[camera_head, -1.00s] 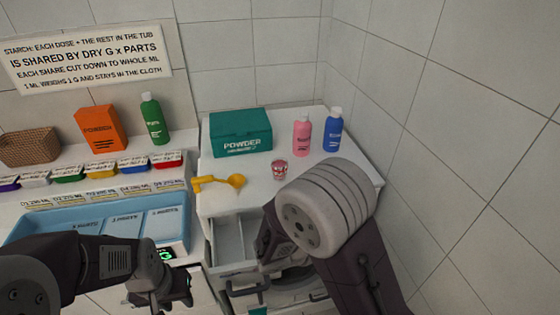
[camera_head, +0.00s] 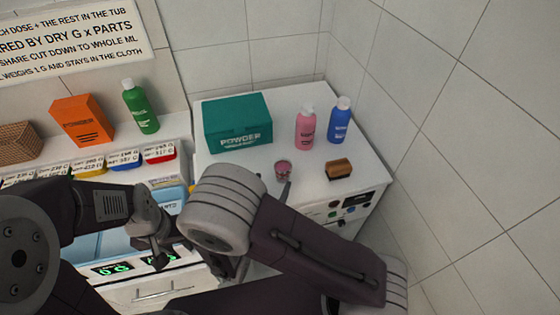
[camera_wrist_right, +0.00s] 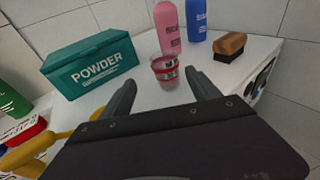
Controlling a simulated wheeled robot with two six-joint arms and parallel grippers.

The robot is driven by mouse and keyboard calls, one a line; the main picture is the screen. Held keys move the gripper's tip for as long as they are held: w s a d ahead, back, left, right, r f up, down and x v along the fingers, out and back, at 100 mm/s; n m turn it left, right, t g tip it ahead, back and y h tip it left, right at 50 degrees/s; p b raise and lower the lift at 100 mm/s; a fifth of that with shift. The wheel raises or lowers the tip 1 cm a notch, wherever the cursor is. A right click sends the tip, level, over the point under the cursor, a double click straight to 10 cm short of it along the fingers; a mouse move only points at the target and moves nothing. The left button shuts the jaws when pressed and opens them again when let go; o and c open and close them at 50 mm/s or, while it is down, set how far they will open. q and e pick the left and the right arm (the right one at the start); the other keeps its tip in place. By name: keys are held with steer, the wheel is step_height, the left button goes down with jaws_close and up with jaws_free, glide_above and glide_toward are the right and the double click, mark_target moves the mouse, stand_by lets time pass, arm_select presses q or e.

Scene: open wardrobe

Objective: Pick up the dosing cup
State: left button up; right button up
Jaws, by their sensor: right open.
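The dosing cup (camera_head: 282,170) is a small clear cup with pink-red contents or markings, upright on the white worktop (camera_head: 310,201). It also shows in the right wrist view (camera_wrist_right: 165,70), just beyond and between my right fingertips. My right gripper (camera_wrist_right: 164,87) is open, with its two dark fingers spread and nothing between them. In the head view its arm hides most of it; one fingertip shows just below the cup.
A green powder box (camera_head: 238,122) stands left of the cup, pink (camera_head: 305,128) and blue (camera_head: 339,120) bottles behind it. A wood-backed brush (camera_head: 338,168) lies to its right. A yellow scoop (camera_wrist_right: 38,150) shows at left. The tiled wall bounds the right side.

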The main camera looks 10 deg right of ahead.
mark_target(281, 176)
steer(key=shift+d+r+p, duration=0.25)
steer(key=shift+d+p, duration=0.35)
steer(key=shift+d, duration=0.15)
steer(key=w, duration=0.1)
steer(key=w+d+f, duration=0.1)
steer(key=w, duration=0.1)
steer(key=shift+f+p, duration=0.1)
steer(key=shift+p, duration=0.2)
steer(key=p+x, duration=0.1)
steer(key=x, duration=0.1)
steer(key=shift+w+d+f+p, duration=0.15)
steer(key=shift+d+f+p, duration=0.1)
steer(key=shift+d+p, duration=0.15)
steer(key=shift+w+d+f, duration=0.15)
steer(key=shift+w+d, duration=0.2)
steer(key=shift+d, duration=0.05)
arm_select(q)
steer(key=r, duration=0.2)
steer(key=s+r, duration=0.1)
steer(key=r, duration=0.1)
arm_select(e)
steer(key=shift+w+f, duration=0.1)
